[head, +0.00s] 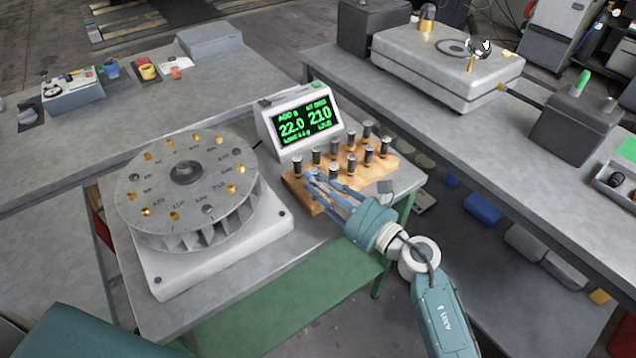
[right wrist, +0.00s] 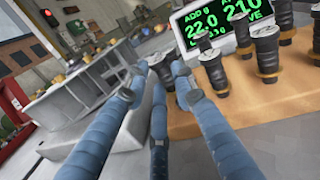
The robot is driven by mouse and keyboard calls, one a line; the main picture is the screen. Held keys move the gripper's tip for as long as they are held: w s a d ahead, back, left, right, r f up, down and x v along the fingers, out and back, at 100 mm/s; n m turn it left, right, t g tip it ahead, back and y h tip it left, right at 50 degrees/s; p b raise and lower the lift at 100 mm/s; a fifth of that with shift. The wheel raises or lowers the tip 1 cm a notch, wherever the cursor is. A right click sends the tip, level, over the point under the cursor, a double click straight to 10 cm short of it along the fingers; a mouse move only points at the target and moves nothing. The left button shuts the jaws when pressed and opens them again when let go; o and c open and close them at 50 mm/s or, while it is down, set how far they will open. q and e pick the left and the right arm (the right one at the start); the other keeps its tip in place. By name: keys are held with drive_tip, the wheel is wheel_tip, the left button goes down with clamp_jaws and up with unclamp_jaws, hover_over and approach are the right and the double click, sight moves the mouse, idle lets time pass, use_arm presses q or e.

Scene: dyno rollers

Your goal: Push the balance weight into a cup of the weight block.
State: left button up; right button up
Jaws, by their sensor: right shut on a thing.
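The wooden weight block (head: 376,169) stands at the right of the small grey table in the head view, with several dark, grey-topped weights standing in it. It also shows at the right of the right wrist view (right wrist: 240,122). My right gripper (head: 319,177) reaches over the block's near left end. In the right wrist view its blue fingers (right wrist: 160,88) close around a dark balance weight (right wrist: 160,66), at the block's left edge. The fingers hide its lower part, so I cannot tell whether it sits in a cup. My left gripper is not in view.
A display (head: 301,118) reading 22.0 and 210 stands just behind the block. A large round disc with brass cups (head: 186,172) sits on a white base to the left. A long bench (head: 490,145) runs along the right.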

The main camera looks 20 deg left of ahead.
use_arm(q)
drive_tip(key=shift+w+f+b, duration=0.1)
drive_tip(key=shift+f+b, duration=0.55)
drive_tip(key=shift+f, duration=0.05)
use_arm(e)
drive_tip(key=shift+d+f, duration=0.1)
drive_tip(key=shift+f, duration=0.25)
idle(0.4)
idle(0.6)
drive_tip(key=shift+f+b, duration=0.25)
drive_tip(key=shift+b, duration=0.1)
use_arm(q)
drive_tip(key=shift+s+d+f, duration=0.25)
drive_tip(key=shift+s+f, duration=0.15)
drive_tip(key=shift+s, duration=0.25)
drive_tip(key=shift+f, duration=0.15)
use_arm(e)
drive_tip(key=shift+f, duration=0.15)
drive_tip(key=shift+f+b, duration=0.25)
drive_tip(key=shift+b, duration=0.25)
drive_tip(key=o, duration=0.8)
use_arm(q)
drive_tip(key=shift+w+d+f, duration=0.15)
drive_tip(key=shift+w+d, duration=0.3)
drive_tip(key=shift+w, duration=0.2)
use_arm(e)
drive_tip(key=shift+o, duration=0.2)
